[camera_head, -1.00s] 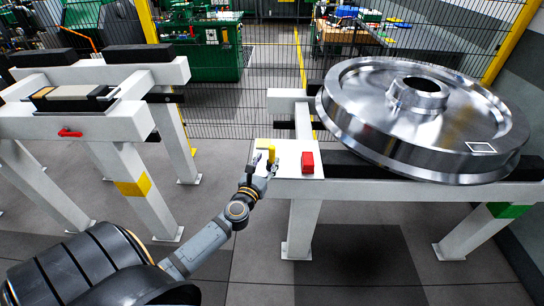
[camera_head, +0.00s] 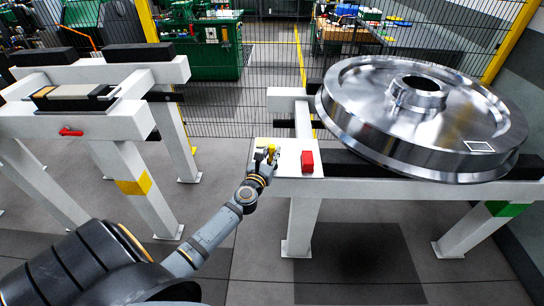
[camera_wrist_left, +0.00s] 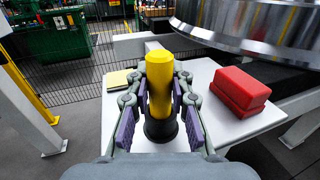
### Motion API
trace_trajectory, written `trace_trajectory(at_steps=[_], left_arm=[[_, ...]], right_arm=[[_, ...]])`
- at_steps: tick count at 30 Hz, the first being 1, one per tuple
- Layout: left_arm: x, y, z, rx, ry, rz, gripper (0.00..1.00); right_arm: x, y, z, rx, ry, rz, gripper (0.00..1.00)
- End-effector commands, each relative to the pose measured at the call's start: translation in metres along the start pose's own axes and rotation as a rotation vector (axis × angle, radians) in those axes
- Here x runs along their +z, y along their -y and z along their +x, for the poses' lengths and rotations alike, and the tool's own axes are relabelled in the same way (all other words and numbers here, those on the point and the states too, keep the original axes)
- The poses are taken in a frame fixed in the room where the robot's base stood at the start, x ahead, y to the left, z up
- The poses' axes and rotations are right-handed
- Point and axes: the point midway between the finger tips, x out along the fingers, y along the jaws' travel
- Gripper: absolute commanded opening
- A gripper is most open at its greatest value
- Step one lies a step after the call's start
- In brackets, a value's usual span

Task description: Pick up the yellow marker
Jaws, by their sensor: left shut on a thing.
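The yellow marker (camera_wrist_left: 159,82) is a yellow cylinder with a black lower end, standing upright over the white plate of the right stand. It shows between the two fingers of my left gripper (camera_wrist_left: 160,108) in the left wrist view. The fingers are shut on its sides. In the head view the left gripper (camera_head: 264,158) is at the left end of the plate, and only a little of the marker (camera_head: 271,150) shows past it. I cannot tell whether the marker's base touches the plate. My right gripper is not in view.
A red block (camera_head: 307,161) lies on the white plate (camera_head: 289,147), right of the marker; it also shows in the wrist view (camera_wrist_left: 240,90). A large steel wheel (camera_head: 440,150) rests on the stand. Another white stand (camera_head: 120,125) is at left.

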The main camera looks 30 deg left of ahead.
Motion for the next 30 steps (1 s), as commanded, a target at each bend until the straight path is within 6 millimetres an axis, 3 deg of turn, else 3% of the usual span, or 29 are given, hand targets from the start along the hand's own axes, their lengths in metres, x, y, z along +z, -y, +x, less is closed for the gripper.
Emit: trace_trajectory(at_steps=[10, 17, 25, 26, 30], left_arm=[[0.004, 0.0, 0.0, 0.0, 0.0, 0.0, 0.0], [0.04, 0.0, 0.0, -0.001, 0.003, -0.001, 0.0], [0.1, 0.002, -0.055, -0.005, -0.001, 0.002, 0.0], [0.096, 0.002, -0.066, -0.005, -0.003, 0.005, 0.0], [0.112, 0.003, -0.103, -0.006, -0.003, 0.006, 0.0]], right_arm=[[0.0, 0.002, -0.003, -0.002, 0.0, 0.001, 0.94], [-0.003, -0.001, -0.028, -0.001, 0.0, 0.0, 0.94], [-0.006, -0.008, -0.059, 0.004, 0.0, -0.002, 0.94], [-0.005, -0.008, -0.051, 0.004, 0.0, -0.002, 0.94], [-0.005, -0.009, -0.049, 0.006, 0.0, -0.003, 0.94]])
